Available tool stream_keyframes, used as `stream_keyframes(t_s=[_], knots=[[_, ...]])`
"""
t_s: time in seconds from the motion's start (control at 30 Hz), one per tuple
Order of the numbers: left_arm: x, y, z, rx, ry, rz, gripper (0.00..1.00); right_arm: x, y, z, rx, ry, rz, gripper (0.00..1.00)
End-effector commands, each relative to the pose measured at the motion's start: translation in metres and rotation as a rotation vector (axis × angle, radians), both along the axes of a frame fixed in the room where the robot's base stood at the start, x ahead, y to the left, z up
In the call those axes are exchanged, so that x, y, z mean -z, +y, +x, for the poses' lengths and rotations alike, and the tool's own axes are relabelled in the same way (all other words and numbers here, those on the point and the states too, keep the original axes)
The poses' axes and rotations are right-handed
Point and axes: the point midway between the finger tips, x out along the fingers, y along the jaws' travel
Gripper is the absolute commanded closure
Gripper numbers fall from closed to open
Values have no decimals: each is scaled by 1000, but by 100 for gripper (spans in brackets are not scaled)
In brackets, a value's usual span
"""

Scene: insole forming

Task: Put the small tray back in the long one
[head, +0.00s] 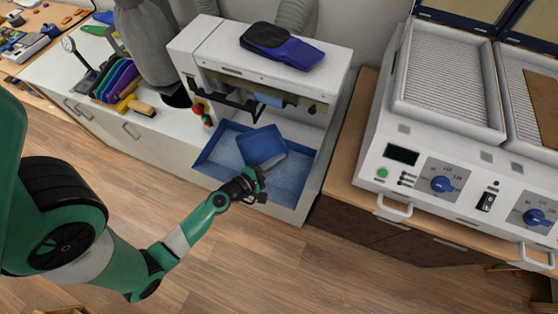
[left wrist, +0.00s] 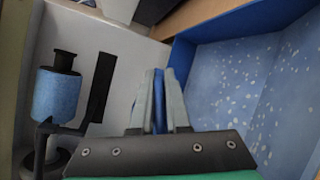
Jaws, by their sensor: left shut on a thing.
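The small tray (head: 262,146) is blue and shows at the machine's front opening, turned at an angle over the long tray. The long tray (head: 218,143) is a wider blue box at the foot of the white machine; the small tray and my gripper hide part of it. My left gripper (head: 257,182) is at the small tray's near side, shut on it. In the left wrist view my left gripper (left wrist: 158,105) has a thin blue edge between its fingers. A speckled blue tray surface fills the right there; I cannot tell which tray it is. My right gripper is not in view.
The white machine (head: 210,50) stands over the long tray, with a blue and black insole form (head: 283,46) on top. Colored sheets (head: 118,80) and a hammer (head: 135,105) are left. A heating press (head: 440,150) is right. A blue roller (left wrist: 57,95) shows in the wrist view.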

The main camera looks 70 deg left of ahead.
Motion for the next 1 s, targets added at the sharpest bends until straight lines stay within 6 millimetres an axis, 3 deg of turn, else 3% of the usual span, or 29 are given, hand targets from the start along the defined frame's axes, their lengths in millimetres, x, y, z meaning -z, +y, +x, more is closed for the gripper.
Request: stream_keyframes(t_s=[0.27,0.3,0.47,0.83,1.0], knots=[[6,0,0,0,0,1,100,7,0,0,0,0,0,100],[6,0,0,0,0,0,85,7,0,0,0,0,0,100],[6,0,0,0,0,0,56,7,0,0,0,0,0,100],[5,0,0,0,0,0,56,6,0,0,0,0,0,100],[-12,0,0,0,-1,0,56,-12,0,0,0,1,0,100]])
